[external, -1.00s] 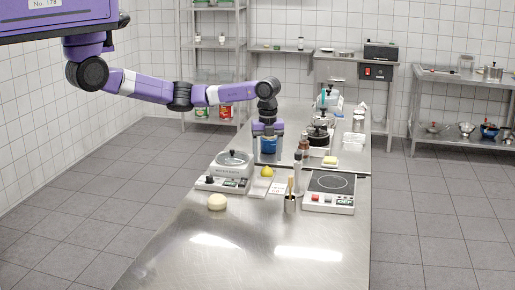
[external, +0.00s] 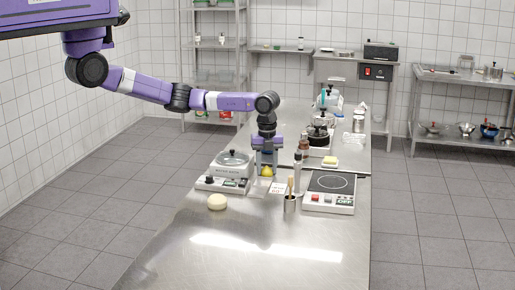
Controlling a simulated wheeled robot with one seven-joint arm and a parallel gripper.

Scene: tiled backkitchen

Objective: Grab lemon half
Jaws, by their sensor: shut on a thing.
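The lemon half (external: 266,171) is a small yellow piece near the middle of the steel table, between the water bath and the hot plate. My gripper (external: 266,173) points straight down over it, with its fingers around the lemon half. The gripper is shut on the lemon half, low at the table. The lower part of the fingers is small in the picture, so the exact contact is hard to see.
A white water bath (external: 233,163) stands close at the left, a hot plate (external: 331,189) at the right. A dark bottle (external: 304,150) and a cup with a brush (external: 290,204) stand nearby. A pale round piece (external: 217,202) lies in front. The table's front (external: 200,260) is clear.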

